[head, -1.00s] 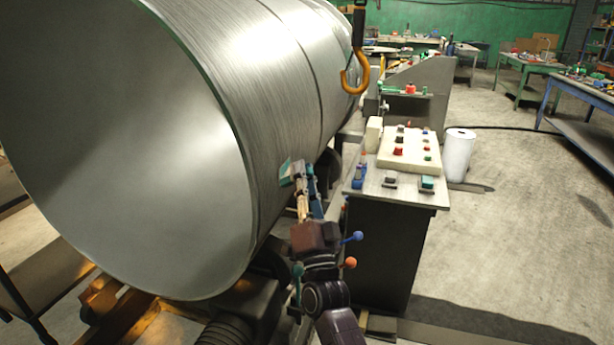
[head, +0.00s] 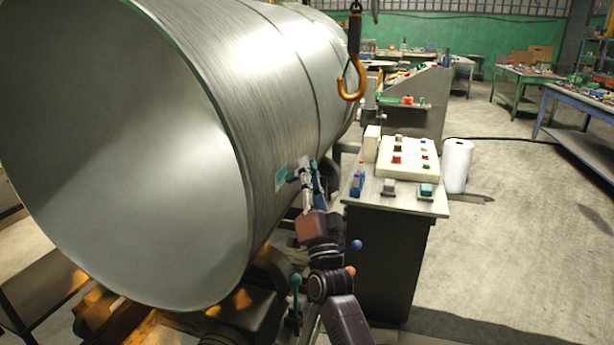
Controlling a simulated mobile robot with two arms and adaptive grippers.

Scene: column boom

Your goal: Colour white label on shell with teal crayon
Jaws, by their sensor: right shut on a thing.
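The shell (head: 215,75) is a big brushed-metal cylinder lying on its side, filling the left of the head view. The label (head: 280,181) is a small patch low on the shell's near right side, and much of what shows of it looks pale teal. My right gripper (head: 300,175) is at the label's right edge, shut on the teal crayon (head: 291,177). The crayon points left at the label; whether its tip touches cannot be told at this size. My left gripper is not in view.
A control desk (head: 394,196) with buttons and small items stands close to the right of my right arm. A yellow crane hook (head: 351,82) hangs above and behind. A white roll (head: 456,166) stands on the floor, with open floor to its right.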

